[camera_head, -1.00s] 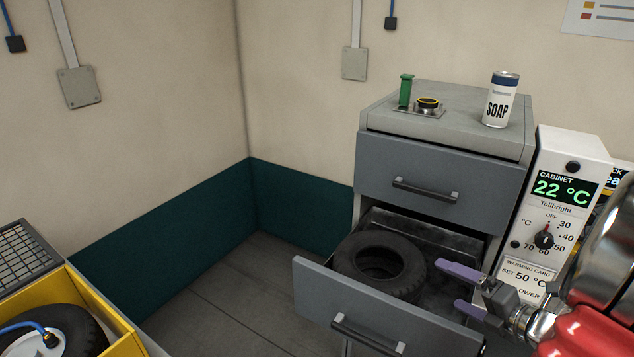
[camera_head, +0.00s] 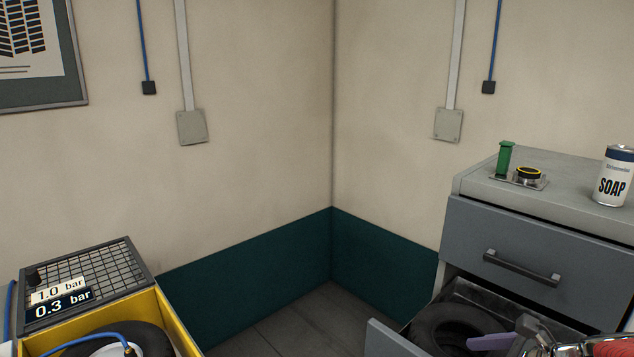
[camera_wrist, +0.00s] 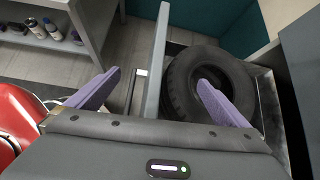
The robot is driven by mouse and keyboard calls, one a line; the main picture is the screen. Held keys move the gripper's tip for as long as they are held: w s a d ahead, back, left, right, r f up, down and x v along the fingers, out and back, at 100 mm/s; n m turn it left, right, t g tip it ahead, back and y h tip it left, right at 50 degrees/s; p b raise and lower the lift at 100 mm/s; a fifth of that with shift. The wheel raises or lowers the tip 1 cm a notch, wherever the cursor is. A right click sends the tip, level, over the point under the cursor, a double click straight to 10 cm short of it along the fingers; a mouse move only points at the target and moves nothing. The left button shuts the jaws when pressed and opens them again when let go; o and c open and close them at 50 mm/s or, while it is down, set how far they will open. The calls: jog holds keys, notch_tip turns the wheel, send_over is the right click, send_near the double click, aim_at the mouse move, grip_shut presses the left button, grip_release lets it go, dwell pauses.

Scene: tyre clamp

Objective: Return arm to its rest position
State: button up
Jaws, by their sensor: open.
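My gripper (camera_wrist: 159,78) is open, with two purple fingers spread and nothing between them. In the head view only a purple finger (camera_head: 492,342) and part of my wrist show at the bottom right, by the open drawer. A black tyre (camera_head: 440,328) lies in that drawer; it also shows in the wrist view (camera_wrist: 181,82), partly behind the right finger. The drawer's front panel (camera_wrist: 158,60) appears between the fingers in the wrist view. I cannot tell how far above it they are.
The grey cabinet (camera_head: 540,225) carries a green item (camera_head: 505,160), a black-and-yellow ring (camera_head: 528,173) and a soap can (camera_head: 613,177). A yellow box (camera_head: 178,325) with another tyre stands at left. A shelf with cans (camera_wrist: 40,28) is beyond the drawer front. Floor between is clear.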

jog(key=s+a+r+n+g+h, duration=0.1)
jog(key=s+a+n, duration=0.3)
jog(key=a+n, duration=0.4)
jog(key=s+a+r+n+g+h, duration=0.1)
jog(key=s+a+r+n+h, duration=0.3)
jog(key=n, duration=1.6)
jog(key=s+a, duration=0.1)
jog(key=a, duration=0.2)
jog(key=shift+a, duration=0.4)
jog(key=shift+c, duration=0.3)
